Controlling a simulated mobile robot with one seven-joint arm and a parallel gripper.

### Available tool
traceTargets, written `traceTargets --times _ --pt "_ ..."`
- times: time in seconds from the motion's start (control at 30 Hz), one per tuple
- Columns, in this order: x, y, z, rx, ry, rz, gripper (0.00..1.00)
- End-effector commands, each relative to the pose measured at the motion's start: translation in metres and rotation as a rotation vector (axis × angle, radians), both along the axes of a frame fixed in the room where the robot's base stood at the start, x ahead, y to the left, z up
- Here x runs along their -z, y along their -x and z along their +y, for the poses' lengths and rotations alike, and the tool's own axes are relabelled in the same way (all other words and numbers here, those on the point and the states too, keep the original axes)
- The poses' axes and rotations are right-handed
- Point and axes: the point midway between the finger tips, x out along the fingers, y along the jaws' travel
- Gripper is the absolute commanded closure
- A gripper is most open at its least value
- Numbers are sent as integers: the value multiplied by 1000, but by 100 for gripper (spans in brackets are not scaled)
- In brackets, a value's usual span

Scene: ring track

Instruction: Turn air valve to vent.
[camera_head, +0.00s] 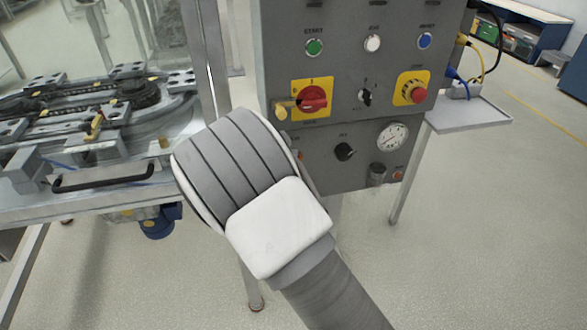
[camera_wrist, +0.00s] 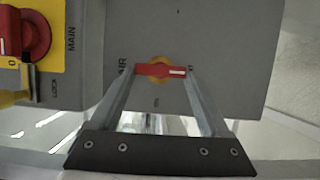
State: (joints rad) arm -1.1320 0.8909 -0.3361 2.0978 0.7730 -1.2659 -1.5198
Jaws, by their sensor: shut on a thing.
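The air valve (camera_wrist: 150,70) is a red handle on a yellow round plate on the grey panel, with the word AIR to its left in the wrist view. Its handle lies left to right there, with a white mark at its right end. My gripper (camera_wrist: 161,73) has one finger at each end of the handle and is shut on it. The fingertips partly cover the small labels beside the valve. In the head view my arm hides the gripper and nearly all of the valve.
The red main switch (camera_head: 313,98) with a yellow padlock (camera_head: 285,107) sits close above the valve area. An emergency stop (camera_head: 411,88), black knob (camera_head: 344,151) and pressure gauge (camera_head: 392,137) are also on the panel. The ring track machine (camera_head: 110,180) stands left; a small shelf (camera_head: 470,115) juts out right.

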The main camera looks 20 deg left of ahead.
Motion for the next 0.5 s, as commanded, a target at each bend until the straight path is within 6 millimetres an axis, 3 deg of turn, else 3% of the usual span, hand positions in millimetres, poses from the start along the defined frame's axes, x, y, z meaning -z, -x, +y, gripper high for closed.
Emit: traceTargets --times 0.37,0.4,0.5 --pt "-2 -1 0 -1 3 -6 76" --pt "-1 -1 0 0 3 -6 13" --pt "-1 -1 0 0 3 -5 0"
